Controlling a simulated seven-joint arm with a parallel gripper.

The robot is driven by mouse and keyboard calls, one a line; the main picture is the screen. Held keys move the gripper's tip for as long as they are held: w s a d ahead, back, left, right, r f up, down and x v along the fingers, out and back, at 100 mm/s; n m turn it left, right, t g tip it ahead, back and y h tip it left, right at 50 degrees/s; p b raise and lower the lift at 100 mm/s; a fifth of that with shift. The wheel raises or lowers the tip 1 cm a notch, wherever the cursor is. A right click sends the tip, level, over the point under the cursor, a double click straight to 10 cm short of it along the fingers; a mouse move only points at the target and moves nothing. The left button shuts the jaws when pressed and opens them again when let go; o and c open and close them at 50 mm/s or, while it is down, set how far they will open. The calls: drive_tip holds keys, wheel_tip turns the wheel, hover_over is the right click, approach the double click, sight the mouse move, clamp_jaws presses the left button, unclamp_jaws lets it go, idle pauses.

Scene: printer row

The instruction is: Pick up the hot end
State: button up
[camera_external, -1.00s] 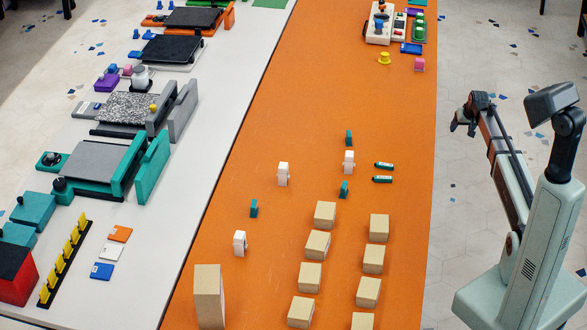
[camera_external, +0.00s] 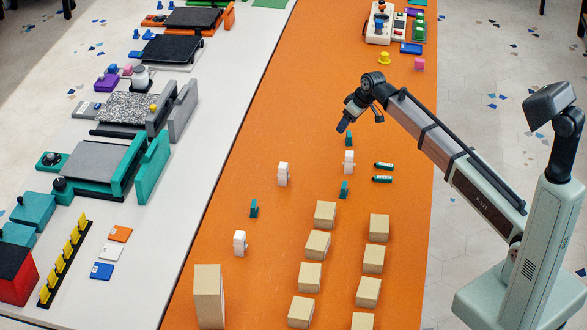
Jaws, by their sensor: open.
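No part is clearly recognisable as the hot end at this size. Small upright parts stand on the orange table strip: white blocks (camera_external: 283,174), (camera_external: 348,162), (camera_external: 240,243) and teal pieces (camera_external: 348,138), (camera_external: 343,190), (camera_external: 254,208). My gripper (camera_external: 361,122) is open and empty. It appears in the air over the orange strip, just above the farthest teal piece in the picture. Its height above the table is hard to judge.
Several tan boxes (camera_external: 325,214) stand in rows nearer the camera, with a taller one (camera_external: 207,290) at left. Printers (camera_external: 98,165) line the white table (camera_external: 150,240).

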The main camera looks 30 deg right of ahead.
sight(284, 165)
drive_tip(key=s+a+r+n+g+y, duration=0.1)
drive_tip(key=s+a+r+n, duration=0.1)
drive_tip(key=a, duration=0.9)
drive_tip(key=s+a+r+n, duration=0.1)
drive_tip(key=a+n, duration=0.2)
drive_tip(key=a, duration=0.9)
drive_tip(key=shift+g, duration=0.3)
drive_tip(key=x, duration=1.3)
drive_tip(key=shift+s+a, duration=0.15)
drive_tip(key=shift+a, duration=0.2)
drive_tip(key=shift+c, duration=0.2)
drive_tip(key=c, duration=1)
drive_tip(key=shift+c, duration=0.2)
